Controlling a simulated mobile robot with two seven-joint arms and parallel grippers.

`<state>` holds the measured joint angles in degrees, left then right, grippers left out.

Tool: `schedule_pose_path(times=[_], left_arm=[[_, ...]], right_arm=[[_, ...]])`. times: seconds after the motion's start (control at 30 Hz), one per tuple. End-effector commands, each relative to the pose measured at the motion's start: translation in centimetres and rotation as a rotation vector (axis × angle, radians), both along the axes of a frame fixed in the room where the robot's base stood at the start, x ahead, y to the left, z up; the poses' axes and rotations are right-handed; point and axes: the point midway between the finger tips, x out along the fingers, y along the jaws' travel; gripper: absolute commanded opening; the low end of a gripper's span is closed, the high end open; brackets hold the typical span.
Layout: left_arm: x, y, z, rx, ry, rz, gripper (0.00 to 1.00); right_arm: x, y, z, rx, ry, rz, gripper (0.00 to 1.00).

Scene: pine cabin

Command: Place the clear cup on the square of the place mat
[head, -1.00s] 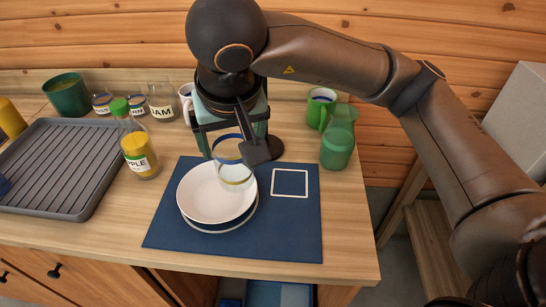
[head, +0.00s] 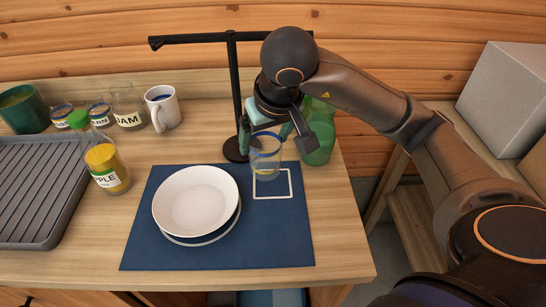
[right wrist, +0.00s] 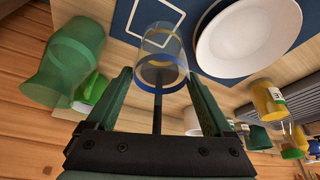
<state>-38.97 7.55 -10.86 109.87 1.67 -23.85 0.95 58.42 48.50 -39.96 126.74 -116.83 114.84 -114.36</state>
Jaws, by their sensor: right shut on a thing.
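The clear cup (head: 266,158), with a blue band near its rim and a yellow band low down, is upright in my right gripper (head: 274,138). The gripper is shut on it from the far side, and the cup also shows between the fingers in the right wrist view (right wrist: 160,55). The white square outline (head: 290,184) lies on the right part of the blue place mat (head: 265,235). In the head view the cup's base overlaps the far-left part of the square; I cannot tell whether it touches the mat. My left gripper is out of view.
A white plate (head: 195,201) on another plate sits left of the square. A green pitcher (head: 318,140) stands behind, close to my right gripper. A black lamp stand (head: 233,95) is behind the mat. A white mug (head: 162,108), jars, a juice bottle (head: 104,167) and a grey rack (head: 38,190) are left.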

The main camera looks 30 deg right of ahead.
Motion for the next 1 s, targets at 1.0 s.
schedule_pose_path(times=[1.0], left_arm=[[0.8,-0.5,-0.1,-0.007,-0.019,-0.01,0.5]], right_arm=[[0.1,-1.9,-5.7,0.0,-0.002,0.0,0.31]])
